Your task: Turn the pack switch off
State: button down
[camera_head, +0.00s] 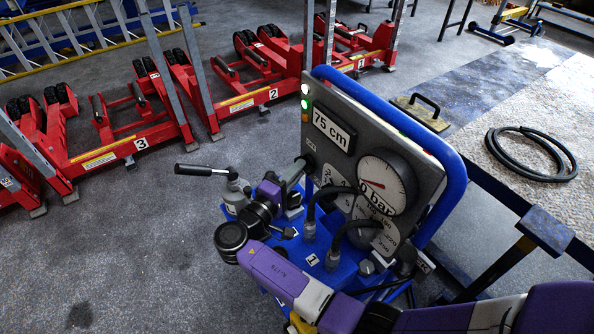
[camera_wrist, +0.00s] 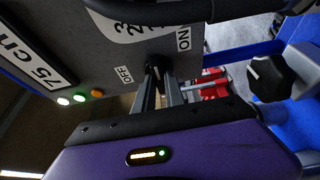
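The pack switch (camera_wrist: 153,72) is a dark knob on the grey control panel (camera_wrist: 110,42), between the labels OFF and ON in the wrist view. My gripper (camera_wrist: 160,84) is at the panel with its two grey fingers close together, one on each side of the knob. It looks shut on the knob; the fingers hide much of it, so its exact pointing is unclear. In the head view my gripper (camera_head: 293,185) reaches the left edge of the panel (camera_head: 345,100). The white and green lamps (camera_wrist: 79,97) are lit, and the orange lamp (camera_wrist: 97,93) beside them looks dimmer.
The panel carries a 75 cm display (camera_head: 333,128) and a round gauge (camera_head: 385,183). Black hoses (camera_head: 335,200) loop in front of it above the blue base. Another black knob (camera_wrist: 270,77) stands right of my gripper. Red numbered jacks (camera_head: 130,140) stand behind on the floor.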

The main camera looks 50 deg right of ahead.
jog(key=shift+r+n+p, duration=0.15)
jog(key=shift+n+p, duration=0.15)
jog(key=shift+p, duration=0.2)
jog(key=n+g+y+p, duration=0.1)
jog(key=n+p, duration=0.3)
jog(key=n+g+y+p, duration=0.2)
jog(key=n+p, duration=0.2)
jog(key=p, duration=0.1)
jog(key=n+g+y+p, duration=0.2)
jog(key=n+p, duration=0.2)
jog(key=p, duration=0.1)
jog(key=shift+w+r+n, duration=0.25)
jog(key=shift+w+n, duration=0.15)
dwell(0.5)
jog(key=c, duration=1.4)
grip_release()
jog(key=shift+d, duration=0.1)
jog(key=shift+w+r+g, duration=0.1)
jog(key=shift+g, duration=0.2)
